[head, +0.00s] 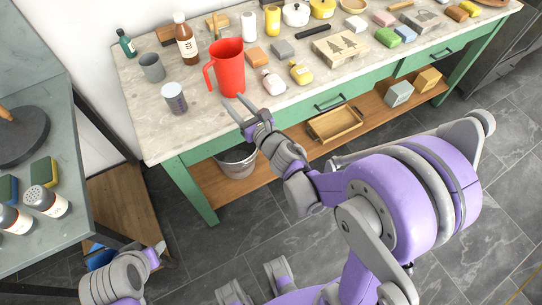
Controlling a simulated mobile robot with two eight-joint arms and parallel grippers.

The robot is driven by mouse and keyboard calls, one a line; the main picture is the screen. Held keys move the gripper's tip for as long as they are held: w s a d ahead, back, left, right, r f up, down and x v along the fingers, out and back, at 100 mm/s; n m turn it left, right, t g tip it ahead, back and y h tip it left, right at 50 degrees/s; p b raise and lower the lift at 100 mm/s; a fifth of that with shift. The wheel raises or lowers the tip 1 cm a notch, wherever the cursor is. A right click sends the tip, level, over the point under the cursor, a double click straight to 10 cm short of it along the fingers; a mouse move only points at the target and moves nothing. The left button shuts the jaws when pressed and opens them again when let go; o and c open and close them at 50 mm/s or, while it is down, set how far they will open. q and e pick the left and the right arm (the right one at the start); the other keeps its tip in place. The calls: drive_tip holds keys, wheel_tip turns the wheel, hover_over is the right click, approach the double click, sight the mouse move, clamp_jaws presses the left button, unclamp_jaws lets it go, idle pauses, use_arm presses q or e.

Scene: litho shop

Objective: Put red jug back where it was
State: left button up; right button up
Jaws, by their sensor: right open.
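The red jug (229,70) stands upright on the grey stone top of the green table, with its handle toward the left. My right gripper (245,106) is open and empty at the table's front edge, just in front of the jug's base. Its fingers appear close to the jug; I cannot tell whether they touch it. My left gripper (155,250) is low at the lower left, beside the grey table; its fingers are not clear.
A wooden tray (335,123) and a metal bucket (238,162) are below the tabletop. Bare stone shows at the front left.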

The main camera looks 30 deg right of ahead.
drive_tip(key=s+d+f+m+g+h, duration=0.1)
drive_tip(key=s+d+m+g+h, duration=0.5)
drive_tip(key=m, duration=1.4)
drive_tip(key=s+a+f+m+g+y, duration=0.1)
drive_tip(key=s+a+f+m+g, duration=0.1)
drive_tip(key=s+m, duration=0.6)
drive_tip(key=s+a+f+m+g+y, duration=0.2)
drive_tip(key=s+f+m+g, duration=0.2)
drive_tip(key=s+m, duration=0.5)
drive_tip(key=shift+s+a+f+g, duration=0.15)
drive_tip(key=shift+s+f+g, duration=0.2)
drive_tip(key=shift+s, duration=0.65)
drive_tip(key=shift+f, duration=0.15)
